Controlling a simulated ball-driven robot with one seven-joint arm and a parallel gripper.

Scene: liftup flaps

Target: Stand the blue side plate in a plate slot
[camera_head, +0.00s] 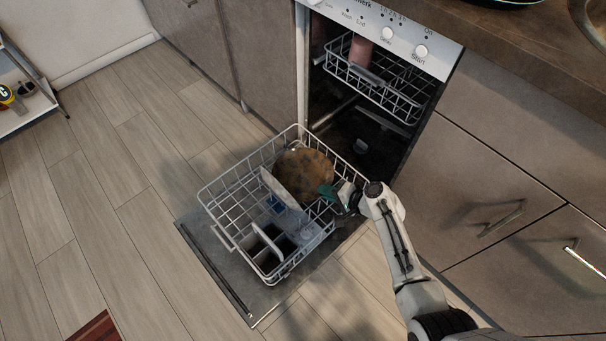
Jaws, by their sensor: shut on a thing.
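The lower dishwasher rack (213,205) is pulled out over the open door. My gripper (340,196) is at its right side, low among the wires, shut on a small blue-green piece (327,191). This may be part of the blue side plate, but most of its shape is hidden and I cannot tell. A round brown plate (303,168) stands tilted in the back of the rack, just left of my gripper. A white dish (276,186), seen nearly edge-on, stands left of the brown plate. I cannot tell whether the held piece is in a slot.
A cutlery basket (264,238) fills the rack's front part. The upper rack (398,99) holds a pink cup (360,50). Drawers with handles (500,219) stand close on the right.

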